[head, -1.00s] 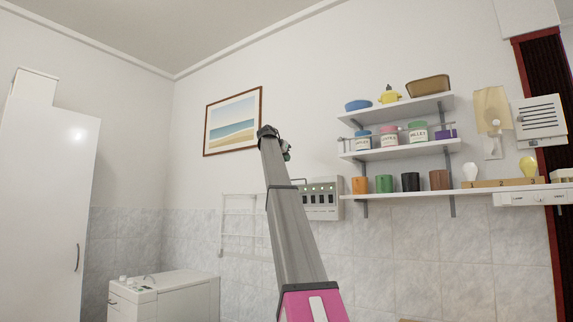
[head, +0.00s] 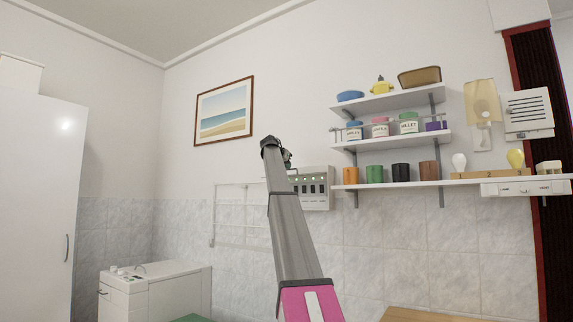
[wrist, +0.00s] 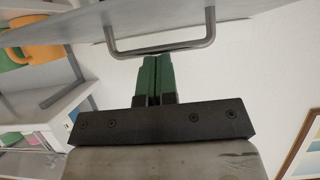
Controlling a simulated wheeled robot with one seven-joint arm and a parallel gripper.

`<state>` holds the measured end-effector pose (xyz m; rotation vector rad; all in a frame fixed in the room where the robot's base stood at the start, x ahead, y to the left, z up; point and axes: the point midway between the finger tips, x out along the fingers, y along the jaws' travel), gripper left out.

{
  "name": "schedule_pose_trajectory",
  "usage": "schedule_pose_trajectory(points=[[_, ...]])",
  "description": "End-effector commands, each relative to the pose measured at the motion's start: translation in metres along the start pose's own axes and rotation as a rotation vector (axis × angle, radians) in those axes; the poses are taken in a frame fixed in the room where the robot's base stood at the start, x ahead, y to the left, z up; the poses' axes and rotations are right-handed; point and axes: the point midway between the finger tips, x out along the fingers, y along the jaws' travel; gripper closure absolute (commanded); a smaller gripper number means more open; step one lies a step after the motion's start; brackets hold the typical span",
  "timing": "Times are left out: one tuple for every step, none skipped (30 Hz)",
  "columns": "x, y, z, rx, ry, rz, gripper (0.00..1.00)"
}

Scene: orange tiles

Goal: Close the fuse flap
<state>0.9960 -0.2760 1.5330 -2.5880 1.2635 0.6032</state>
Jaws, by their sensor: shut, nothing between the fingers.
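The fuse box (head: 317,189) is a pale grey box on the wall in the head view, with a row of green-lit switches exposed on its front. My arm's end hides its left part. In the wrist view a pale flat panel (wrist: 240,14) with a grey bar handle (wrist: 160,49) spans the top; it looks like the fuse flap, standing open. My gripper (wrist: 154,60) has green fingers pressed together with nothing between them. Its tips are right at the handle's bar; I cannot tell whether they touch. In the head view my gripper is mostly hidden behind my wrist.
Wall shelves (head: 392,141) with pots and jars stand right of the fuse box, and a long lower shelf (head: 450,182) runs on to the right. A wire rack (head: 238,215) hangs to the left below a framed picture (head: 224,111). A wooden surface (head: 415,315) shows at bottom right.

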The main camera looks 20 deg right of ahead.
Motion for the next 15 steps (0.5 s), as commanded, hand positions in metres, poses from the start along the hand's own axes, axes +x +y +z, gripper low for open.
schedule_pose_trajectory(points=[[-0.0001, 0.0, -0.0001, 0.0, 0.0, 0.0, 1.0], [-0.0002, -0.0001, -0.0002, 0.0, 0.0, 0.0, 1.0], [-0.0002, 0.0, -0.0002, 0.0, 0.0, 0.0, 1.0], [-0.0003, -0.0001, -0.0002, 0.0, 0.0, 0.0, 1.0], [-0.0003, -0.0001, -0.0002, 0.0, 0.0, 0.0, 1.0], [-0.0003, 0.0, 0.0, 0.0, 0.001, 0.0, 1.0], [-0.0003, 0.0, 0.0004, 0.0, 0.002, 0.0, 1.0], [-0.0002, 0.0, 0.0009, 0.0, 0.004, 0.0, 1.0], [-0.0001, 0.0001, 0.002, 0.0, 0.009, 0.0, 1.0], [0.0, 0.0002, 0.003, 0.0, 0.013, -0.001, 1.0], [0.0002, 0.0003, 0.0044, 0.0, 0.019, -0.001, 1.0], [0.0005, 0.0005, 0.0067, 0.0, 0.028, -0.001, 1.0], [0.0008, 0.0005, 0.0081, 0.0, 0.037, 0.0, 1.0], [0.0011, 0.0005, 0.0088, 0.0, 0.045, 0.0, 1.0], [0.0013, 0.0003, 0.0092, 0.0, 0.052, 0.0, 1.0]])
